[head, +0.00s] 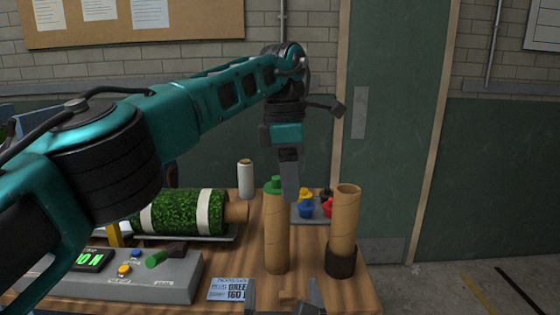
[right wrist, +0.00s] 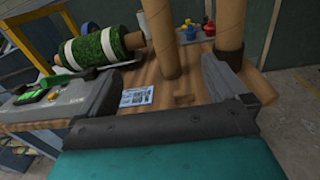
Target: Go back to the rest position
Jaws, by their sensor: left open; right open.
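My left arm reaches in from the left across the head view. Its gripper (head: 289,180) points down in front of the green-capped cardboard tube (head: 276,235), overlapping its top; whether they touch I cannot tell. The left jaws are seen edge-on, open, with nothing visible in them. My right gripper (head: 285,298) is low at the front edge of the wooden table (head: 345,294). Its fingers are spread apart, with nothing between them.
A second cardboard tube (head: 344,220) stands upright in a dark holder (head: 340,262). A green turf roll (head: 180,213) with white bands lies at left behind a grey console (head: 130,278). A white roll (head: 246,180) and a tray of coloured pieces (head: 300,214) stand behind.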

